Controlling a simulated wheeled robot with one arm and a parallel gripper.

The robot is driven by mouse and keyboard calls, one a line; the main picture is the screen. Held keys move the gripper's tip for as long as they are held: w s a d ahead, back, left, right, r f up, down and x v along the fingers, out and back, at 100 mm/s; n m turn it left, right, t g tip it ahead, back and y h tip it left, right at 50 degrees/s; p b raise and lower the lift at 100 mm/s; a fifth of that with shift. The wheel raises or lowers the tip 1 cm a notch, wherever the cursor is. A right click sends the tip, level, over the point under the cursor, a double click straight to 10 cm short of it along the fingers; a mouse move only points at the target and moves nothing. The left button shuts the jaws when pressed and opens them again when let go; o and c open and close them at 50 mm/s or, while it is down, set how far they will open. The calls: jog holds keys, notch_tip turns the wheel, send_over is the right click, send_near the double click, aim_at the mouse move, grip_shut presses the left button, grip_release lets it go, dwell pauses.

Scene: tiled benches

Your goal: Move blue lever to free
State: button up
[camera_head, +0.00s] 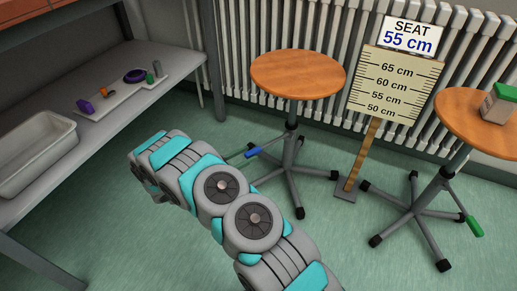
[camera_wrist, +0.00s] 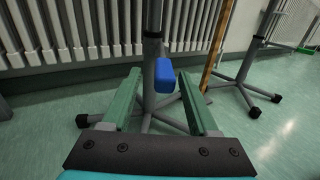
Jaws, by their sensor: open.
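The stool has a round orange-brown wooden seat and a grey star base. In the wrist view the lever's blue grip (camera_wrist: 165,75) points at the camera, centred between and beyond my gripper's (camera_wrist: 158,95) two green fingers. The fingers are apart and empty, and I see no contact with the lever. No "free" marking is visible.
A second stool (camera_head: 480,122) with a green lever (camera_head: 475,226) and a box (camera_head: 499,104) on its seat stands right. Between the stools is a height gauge (camera_head: 394,82) under a "SEAT 55 cm" sign (camera_head: 409,36). Radiators (camera_head: 320,25) line the wall; a shelf (camera_head: 110,108) stands left.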

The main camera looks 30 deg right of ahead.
aim_at(256, 150)
jog(key=shift+w+d, duration=0.2)
jog(key=shift+d, duration=1.35)
jog(key=shift+w+d, duration=0.2)
jog(key=shift+d, duration=1.3)
grip_shut()
